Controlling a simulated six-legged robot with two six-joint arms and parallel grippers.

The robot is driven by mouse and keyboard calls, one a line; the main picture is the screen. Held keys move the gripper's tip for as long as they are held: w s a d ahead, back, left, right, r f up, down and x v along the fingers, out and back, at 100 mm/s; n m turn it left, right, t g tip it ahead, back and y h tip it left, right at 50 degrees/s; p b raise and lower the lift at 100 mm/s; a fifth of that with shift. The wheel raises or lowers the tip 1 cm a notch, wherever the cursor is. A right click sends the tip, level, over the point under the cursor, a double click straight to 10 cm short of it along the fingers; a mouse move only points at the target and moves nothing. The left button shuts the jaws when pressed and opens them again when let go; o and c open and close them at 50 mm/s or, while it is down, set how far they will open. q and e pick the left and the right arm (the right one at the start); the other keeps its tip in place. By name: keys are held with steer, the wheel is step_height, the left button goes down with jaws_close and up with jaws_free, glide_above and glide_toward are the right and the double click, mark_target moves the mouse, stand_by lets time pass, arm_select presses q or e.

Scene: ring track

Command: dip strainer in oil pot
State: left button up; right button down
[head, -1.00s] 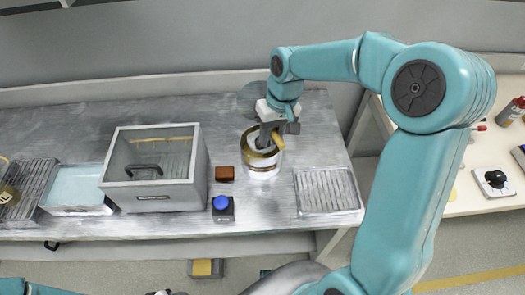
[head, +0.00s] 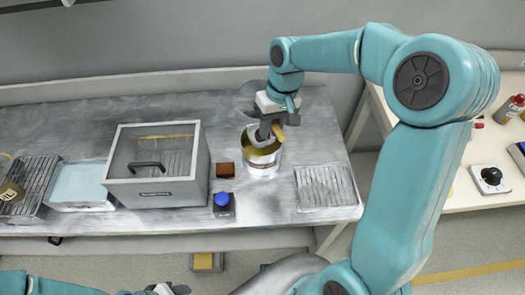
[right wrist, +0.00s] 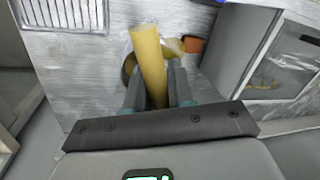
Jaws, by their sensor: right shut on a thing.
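The oil pot (head: 262,162), a light metal cylinder with a tan band inside its rim, stands on the metal counter right of the middle. My right gripper (head: 270,133) is above the pot's mouth, shut on the strainer's yellow handle (head: 279,132). In the right wrist view, the yellow handle (right wrist: 150,62) stands between the two dark fingers (right wrist: 152,90). A grey curved part shows at the pot's mouth; how deep the strainer sits in the pot is hidden. My left gripper (head: 168,290) is only partly in view at the bottom edge.
A ribbed plate (head: 326,188) lies at right. Farther left are a pale blue tray (head: 80,184) and a rack (head: 38,182).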

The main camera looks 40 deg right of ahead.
steer(key=shift+r, duration=0.15)
stand_by(0.4)
step_height(320, 180, up, 4)
steer(key=p, duration=0.3)
stand_by(0.4)
steer(key=shift+s, duration=0.1)
